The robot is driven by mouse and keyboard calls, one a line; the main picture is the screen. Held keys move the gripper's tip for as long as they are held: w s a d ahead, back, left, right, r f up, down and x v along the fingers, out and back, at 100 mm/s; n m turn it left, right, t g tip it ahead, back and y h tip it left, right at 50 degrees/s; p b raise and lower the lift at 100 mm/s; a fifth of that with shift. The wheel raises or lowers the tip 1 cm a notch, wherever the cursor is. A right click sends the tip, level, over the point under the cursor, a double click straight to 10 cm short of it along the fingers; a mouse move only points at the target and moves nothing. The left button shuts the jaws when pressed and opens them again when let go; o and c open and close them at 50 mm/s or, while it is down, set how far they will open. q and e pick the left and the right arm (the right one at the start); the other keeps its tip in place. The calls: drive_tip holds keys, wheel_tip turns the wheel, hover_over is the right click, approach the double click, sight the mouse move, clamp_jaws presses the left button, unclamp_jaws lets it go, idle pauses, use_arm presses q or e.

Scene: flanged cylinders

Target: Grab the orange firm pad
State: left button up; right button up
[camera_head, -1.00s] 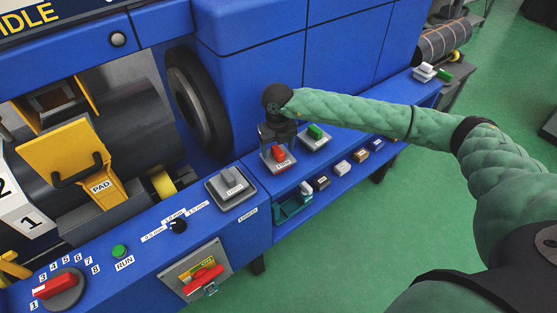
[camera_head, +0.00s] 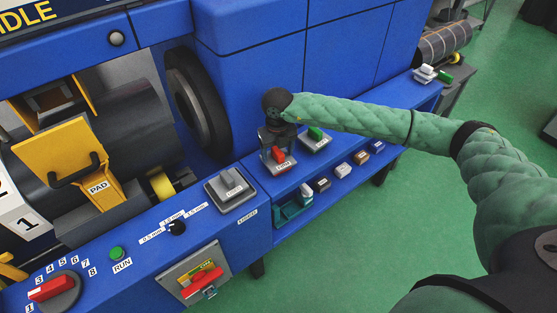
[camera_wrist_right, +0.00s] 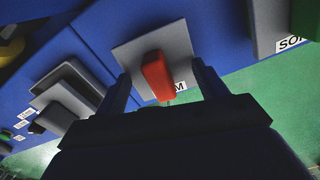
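The orange firm pad (camera_head: 278,155) is a small red-orange block on a grey plate with a label, on the blue ledge of the machine. In the right wrist view the pad (camera_wrist_right: 157,74) stands between the two dark fingers, with a gap visible on each side. Only the end of its label, an "M", shows there. My right gripper (camera_head: 278,137) is directly over the pad, pointing down. It is open around the pad (camera_wrist_right: 163,78) and does not appear to touch it. My left gripper is not in view.
A green block (camera_head: 315,132) on a similar plate stands just right of the gripper. A grey block on a plate (camera_head: 231,188) is to the left. Green floor is clear in front.

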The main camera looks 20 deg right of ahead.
sight(278, 151)
clamp_jaws()
drive_tip(key=shift+r, duration=1.3)
drive_tip(key=shift+r+p, duration=0.3)
drive_tip(key=shift+r, duration=0.4)
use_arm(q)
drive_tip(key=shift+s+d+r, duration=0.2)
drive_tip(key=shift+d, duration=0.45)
